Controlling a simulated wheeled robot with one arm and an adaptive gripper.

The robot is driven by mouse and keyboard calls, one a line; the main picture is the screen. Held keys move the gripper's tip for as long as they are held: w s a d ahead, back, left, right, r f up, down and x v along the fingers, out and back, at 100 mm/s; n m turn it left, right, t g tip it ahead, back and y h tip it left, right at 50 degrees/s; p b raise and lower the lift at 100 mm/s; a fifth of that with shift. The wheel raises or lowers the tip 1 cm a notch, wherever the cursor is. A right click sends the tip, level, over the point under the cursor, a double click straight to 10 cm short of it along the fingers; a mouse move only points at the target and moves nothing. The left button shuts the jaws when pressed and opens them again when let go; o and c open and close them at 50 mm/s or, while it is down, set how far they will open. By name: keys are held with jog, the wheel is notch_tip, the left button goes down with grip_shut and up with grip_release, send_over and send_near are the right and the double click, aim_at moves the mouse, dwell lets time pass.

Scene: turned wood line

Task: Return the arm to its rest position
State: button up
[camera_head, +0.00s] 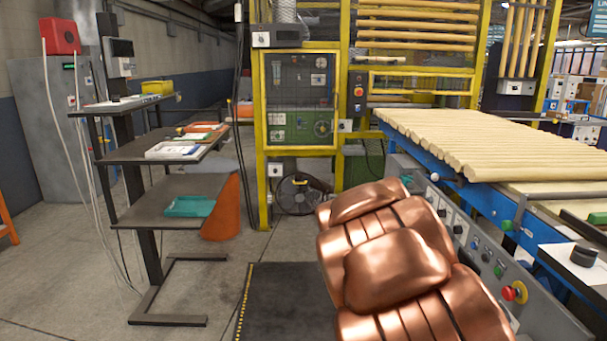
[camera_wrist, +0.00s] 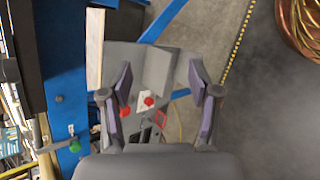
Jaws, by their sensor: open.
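My gripper (camera_wrist: 160,95) shows in the wrist view, with its two dark, purple-padded fingers spread apart and nothing between them. Beyond the fingers is a grey control panel (camera_wrist: 150,75) with red buttons, on the side of the blue machine frame. My copper-coloured arm (camera_head: 385,250) fills the lower middle right of the head view, in front of the machine's control panel. The gripper itself is not visible in the head view.
A conveyor with wooden poles (camera_head: 480,135) stands at the right, with buttons along its side. A black shelf stand (camera_head: 155,155) with trays is at the left. A yellow-framed machine guard (camera_head: 300,100) stands behind. Open floor (camera_head: 215,265) and a dark mat (camera_head: 285,300) lie between.

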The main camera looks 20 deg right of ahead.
jog(key=s+a+r+t+y+p, duration=0.1)
jog(key=s+a+r+y+p, duration=0.1)
jog(key=a, duration=0.7)
jog(key=s+a+r+n+t+y+p, duration=0.1)
jog(key=s+a+r+t+y+p, duration=0.1)
jog(key=a+p, duration=0.4)
jog(key=s+a+r+n+t+y+p, duration=0.1)
jog(key=s+a+r+y+p, duration=0.3)
jog(key=a, duration=0.8)
jog(key=shift+s+a+r+t, duration=0.2)
jog(key=shift+s+r+t, duration=0.2)
jog(key=shift+s+r, duration=0.5)
